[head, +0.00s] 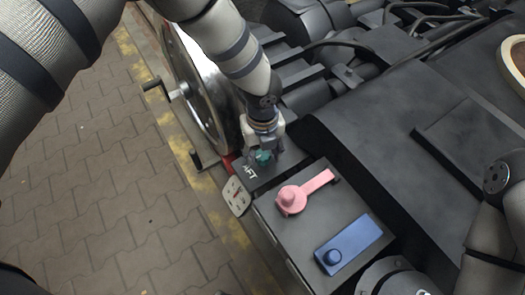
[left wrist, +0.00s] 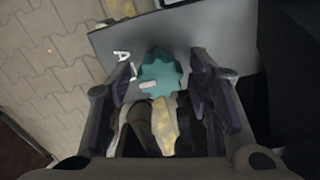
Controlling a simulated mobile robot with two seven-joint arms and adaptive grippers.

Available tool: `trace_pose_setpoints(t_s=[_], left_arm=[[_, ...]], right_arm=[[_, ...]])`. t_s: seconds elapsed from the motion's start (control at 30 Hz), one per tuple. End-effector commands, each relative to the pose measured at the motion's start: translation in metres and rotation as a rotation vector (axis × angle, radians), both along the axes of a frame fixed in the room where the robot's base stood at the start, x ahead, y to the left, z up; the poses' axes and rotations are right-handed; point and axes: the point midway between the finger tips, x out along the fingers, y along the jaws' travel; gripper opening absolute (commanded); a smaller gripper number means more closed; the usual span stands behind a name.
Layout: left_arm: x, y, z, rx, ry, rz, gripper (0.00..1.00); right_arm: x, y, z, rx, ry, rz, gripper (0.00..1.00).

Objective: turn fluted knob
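The fluted knob (head: 264,158) is teal with a scalloped rim. It sits on a dark box top beside white "AFT" lettering (head: 250,172). In the left wrist view the knob (left wrist: 160,76) lies between the two fingers, with a pale mark on its face. My left gripper (head: 263,152) points down over the knob and partly hides it in the head view. Its fingers (left wrist: 161,66) are open, one on each side of the knob, with a visible gap on both sides. My right arm shows at the right edge, but its gripper is out of view.
A pale tag (head: 236,196) hangs at the box edge. A large wheel (head: 197,88) and a crank handle (head: 155,85) stand left. Paving is clear.

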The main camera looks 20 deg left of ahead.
Motion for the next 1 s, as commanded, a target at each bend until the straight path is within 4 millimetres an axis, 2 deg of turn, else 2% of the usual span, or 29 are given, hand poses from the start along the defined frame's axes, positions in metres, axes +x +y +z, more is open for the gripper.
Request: trace_pose_setpoints(t_s=[0.33, 0.47, 0.7, 0.83, 1.0], left_arm=[[0.001, 0.0, 0.006, -0.001, -0.002, 0.001, 0.54], [0.001, 0.0, 0.034, -0.002, -0.004, 0.001, 0.54], [0.001, 0.0, 0.096, -0.001, -0.003, 0.001, 0.54], [0.001, 0.0, 0.115, -0.001, -0.002, 0.001, 0.54], [0.0, 0.0, 0.121, 0.001, 0.001, 0.0, 0.54]], right_arm=[[0.0, 0.0, 0.0, 0.0, 0.0, 0.0, 0.0], [0.0, 0.0, 0.0, 0.0, 0.0, 0.0, 0.0], [0.0, 0.0, 0.0, 0.0, 0.0, 0.0, 0.0], [0.0, 0.0, 0.0, 0.0, 0.0, 0.0, 0.0], [0.0, 0.0, 0.0, 0.0, 0.0, 0.0, 0.0]])
